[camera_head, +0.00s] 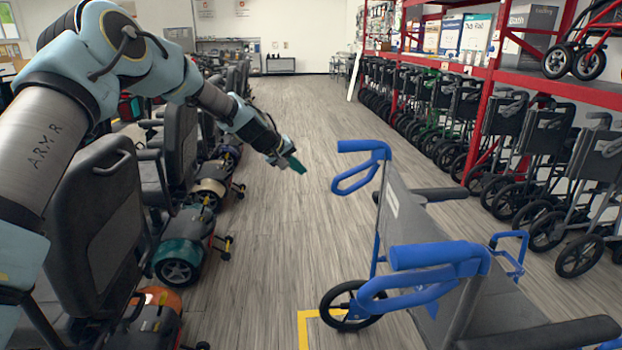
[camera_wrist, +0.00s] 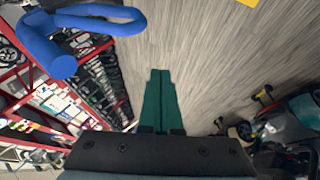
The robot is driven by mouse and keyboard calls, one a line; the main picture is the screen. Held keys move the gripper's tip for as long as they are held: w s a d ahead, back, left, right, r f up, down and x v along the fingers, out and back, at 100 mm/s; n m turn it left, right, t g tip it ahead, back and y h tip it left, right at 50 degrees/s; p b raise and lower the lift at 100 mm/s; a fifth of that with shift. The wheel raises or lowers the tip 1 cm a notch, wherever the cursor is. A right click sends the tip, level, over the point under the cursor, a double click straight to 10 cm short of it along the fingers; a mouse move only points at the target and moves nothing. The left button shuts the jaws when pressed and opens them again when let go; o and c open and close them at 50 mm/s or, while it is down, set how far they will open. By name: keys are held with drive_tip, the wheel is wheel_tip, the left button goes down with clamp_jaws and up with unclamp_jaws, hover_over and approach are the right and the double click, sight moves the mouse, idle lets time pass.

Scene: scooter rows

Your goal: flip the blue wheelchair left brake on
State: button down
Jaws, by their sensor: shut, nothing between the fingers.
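The blue wheelchair (camera_head: 410,230) stands at the right front in the head view, with blue push handles and looped blue levers below them. The far handle (camera_head: 362,146) is nearest my gripper; the near handle (camera_head: 437,256) is closer to the camera. My gripper (camera_head: 298,165) is in the air over the aisle, left of the far handle and apart from it. In the wrist view my green fingers (camera_wrist: 160,75) are together with nothing between them. A blue handle and lever (camera_wrist: 95,22) show at upper left there. I cannot tell which part is the left brake.
A row of mobility scooters (camera_head: 180,240) lines the left side, close under my arm. Folded wheelchairs (camera_head: 540,160) stand along the right under a red rack (camera_head: 485,130). The wooden floor aisle (camera_head: 290,110) between is clear. Yellow floor tape (camera_head: 303,330) lies by the wheelchair's wheel.

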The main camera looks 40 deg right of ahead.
drive_tip(key=shift+w+a+r+b, duration=0.1)
drive_tip(key=shift+a+r, duration=0.3)
drive_tip(key=shift+a, duration=0.25)
drive_tip(key=shift+w+a+r+b, duration=0.15)
drive_tip(key=shift+a+r, duration=0.25)
drive_tip(key=shift+a, duration=0.25)
drive_tip(key=shift+w+a+r+b, duration=0.1)
drive_tip(key=shift+a+r, duration=0.3)
drive_tip(key=shift+a, duration=0.25)
drive_tip(key=w+a+r+n+t+y+p, duration=0.1)
drive_tip(key=w+a+r+y+p, duration=0.15)
drive_tip(key=a, duration=1.45)
drive_tip(key=w+a+r+n+t+y+p, duration=0.1)
drive_tip(key=a+y+p, duration=0.15)
drive_tip(key=a, duration=1.55)
drive_tip(key=s+a+r+n+y+p, duration=0.1)
drive_tip(key=s+a, duration=0.5)
drive_tip(key=a, duration=0.6)
drive_tip(key=s+a+r+n+y, duration=0.1)
drive_tip(key=s+a+y, duration=0.1)
drive_tip(key=s+a, duration=0.5)
drive_tip(key=a, duration=0.6)
drive_tip(key=shift+s+r+n+g+y+p, duration=0.2)
drive_tip(key=shift+r+n+g+y+p, duration=0.1)
drive_tip(key=shift+n+p, duration=0.1)
drive_tip(key=shift+d, duration=0.1)
